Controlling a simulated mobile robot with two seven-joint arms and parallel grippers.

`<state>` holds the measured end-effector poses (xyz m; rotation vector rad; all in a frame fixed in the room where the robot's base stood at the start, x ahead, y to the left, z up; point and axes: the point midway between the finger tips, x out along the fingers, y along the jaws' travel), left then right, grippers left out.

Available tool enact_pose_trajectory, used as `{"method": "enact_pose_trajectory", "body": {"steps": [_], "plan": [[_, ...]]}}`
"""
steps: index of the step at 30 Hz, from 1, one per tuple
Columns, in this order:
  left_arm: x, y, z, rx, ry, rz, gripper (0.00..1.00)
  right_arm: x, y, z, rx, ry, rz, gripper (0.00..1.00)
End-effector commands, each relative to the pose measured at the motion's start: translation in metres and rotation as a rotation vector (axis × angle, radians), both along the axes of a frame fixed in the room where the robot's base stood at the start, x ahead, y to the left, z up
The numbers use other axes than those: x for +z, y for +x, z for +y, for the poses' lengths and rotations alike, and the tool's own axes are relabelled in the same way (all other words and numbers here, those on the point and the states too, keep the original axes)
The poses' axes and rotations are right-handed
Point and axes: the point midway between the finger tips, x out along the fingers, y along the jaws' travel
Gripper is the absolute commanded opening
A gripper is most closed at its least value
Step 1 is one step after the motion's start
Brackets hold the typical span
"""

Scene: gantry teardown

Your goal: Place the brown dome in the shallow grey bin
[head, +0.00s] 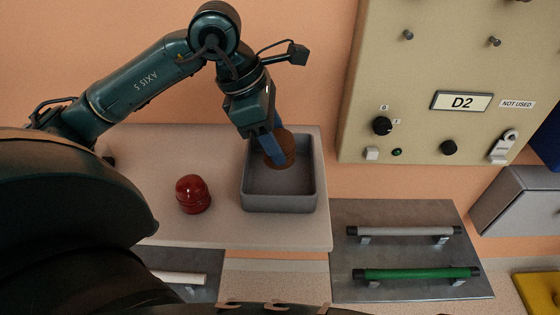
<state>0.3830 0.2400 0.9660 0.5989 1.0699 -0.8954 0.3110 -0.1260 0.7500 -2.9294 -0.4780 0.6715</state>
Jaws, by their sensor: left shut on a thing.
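The brown dome (283,152) is in the head view, held in my left gripper (270,146). The gripper reaches down from above, and its blue fingers are shut on the dome. The shallow grey bin (281,204) stands on a pale shelf. The dome is over the rear part of the bin, within its outline in this view. I cannot tell whether the dome touches the bin floor. My right gripper is not in view.
A red dome (194,194) stands on the pale shelf (228,226), left of the bin. A beige panel (420,80) with knobs and a D2 label is on the wall at right. A grey-handled bar (404,231) and a green bar (417,273) lie on a metal plate.

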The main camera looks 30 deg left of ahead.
Motion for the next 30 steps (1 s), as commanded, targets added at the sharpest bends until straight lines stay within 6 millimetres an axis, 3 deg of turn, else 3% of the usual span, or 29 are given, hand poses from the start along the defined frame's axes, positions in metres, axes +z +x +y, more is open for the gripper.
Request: {"method": "enact_pose_trajectory", "body": {"steps": [10,23,24,30], "plan": [[-0.044,0.0,0.0,0.001,0.0,0.002,0.26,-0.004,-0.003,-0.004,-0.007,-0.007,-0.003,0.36],[-0.052,0.0,0.0,0.0,0.0,-0.001,0.26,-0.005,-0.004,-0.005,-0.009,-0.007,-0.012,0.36],[-0.052,0.0,0.0,0.001,-0.001,-0.001,0.5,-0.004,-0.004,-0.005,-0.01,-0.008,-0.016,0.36],[-0.051,0.0,0.0,0.001,-0.001,-0.001,0.66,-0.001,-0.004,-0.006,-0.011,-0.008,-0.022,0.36]]}}
